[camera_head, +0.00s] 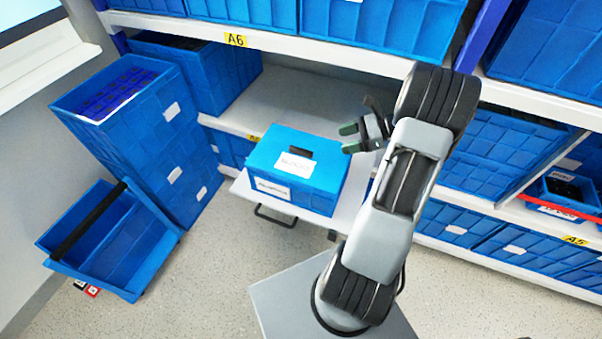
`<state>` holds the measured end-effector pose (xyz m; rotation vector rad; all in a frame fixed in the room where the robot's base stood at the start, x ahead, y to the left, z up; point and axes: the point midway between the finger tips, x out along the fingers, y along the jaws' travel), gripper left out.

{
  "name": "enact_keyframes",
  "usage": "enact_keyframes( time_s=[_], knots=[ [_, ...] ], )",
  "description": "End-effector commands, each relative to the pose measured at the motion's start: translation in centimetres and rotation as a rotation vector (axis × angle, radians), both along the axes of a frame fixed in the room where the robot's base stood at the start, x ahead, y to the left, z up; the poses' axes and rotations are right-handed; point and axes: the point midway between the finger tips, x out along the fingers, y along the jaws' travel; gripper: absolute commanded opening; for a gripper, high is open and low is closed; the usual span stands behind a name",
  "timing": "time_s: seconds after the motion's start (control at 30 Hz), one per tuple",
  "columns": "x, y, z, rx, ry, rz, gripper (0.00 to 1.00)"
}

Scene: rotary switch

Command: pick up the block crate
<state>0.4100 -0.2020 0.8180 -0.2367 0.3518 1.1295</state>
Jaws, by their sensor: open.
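A blue lidded crate (328,176) with white labels and a dark handle on its top sits on a pulled-out white shelf board (352,212). I take it as the block crate; its label text is too small to read. My gripper (347,139) is open and empty, just right of the crate's upper right corner. Its green-tipped fingers point left toward the crate. I cannot tell whether they touch it. My arm covers part of the shelf to the right.
Shelves with blue bins (385,28) stand behind and right. The shelf space behind the crate (310,100) is empty. Speckled floor (220,285) is clear in front.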

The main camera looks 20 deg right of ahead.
Motion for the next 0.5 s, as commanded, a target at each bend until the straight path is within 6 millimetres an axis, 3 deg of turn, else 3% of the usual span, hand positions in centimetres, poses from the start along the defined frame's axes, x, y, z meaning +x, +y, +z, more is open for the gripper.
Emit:
enact_keyframes(
  time_s=[0.3,0.5],
  knots=[
    [2.1,4.3,-2.3,0.015,0.005,-0.011,0.64],
    [2.9,6.0,-3.1,0.014,0.003,-0.011,0.64]
  ],
)
